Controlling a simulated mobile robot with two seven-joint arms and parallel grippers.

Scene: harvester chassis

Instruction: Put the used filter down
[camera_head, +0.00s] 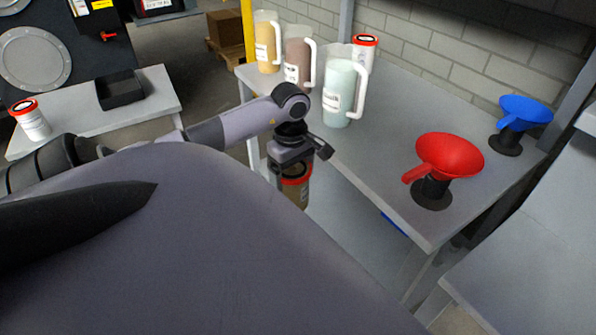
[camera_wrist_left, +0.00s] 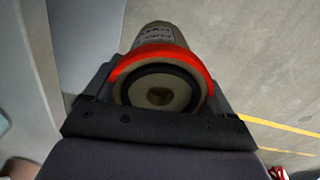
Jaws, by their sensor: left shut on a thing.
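The used filter (camera_head: 295,190) is a brownish cylinder with a red band at its top. My left gripper (camera_head: 296,168) is shut on it and holds it upright, hanging below the jaws. In the head view it appears beside the near left edge of the workbench (camera_head: 395,165), with the lower shelf behind it. The wrist view has concrete floor behind the filter. My right gripper is not in view.
On the workbench stand several jugs, including a pale green jug (camera_head: 342,92), a red funnel (camera_head: 450,155) and a blue funnel (camera_head: 525,108). A white filter with a red top (camera_head: 365,50) stands behind them. A side table (camera_head: 110,122) holds another white filter (camera_head: 32,122) and a black tray (camera_head: 120,90).

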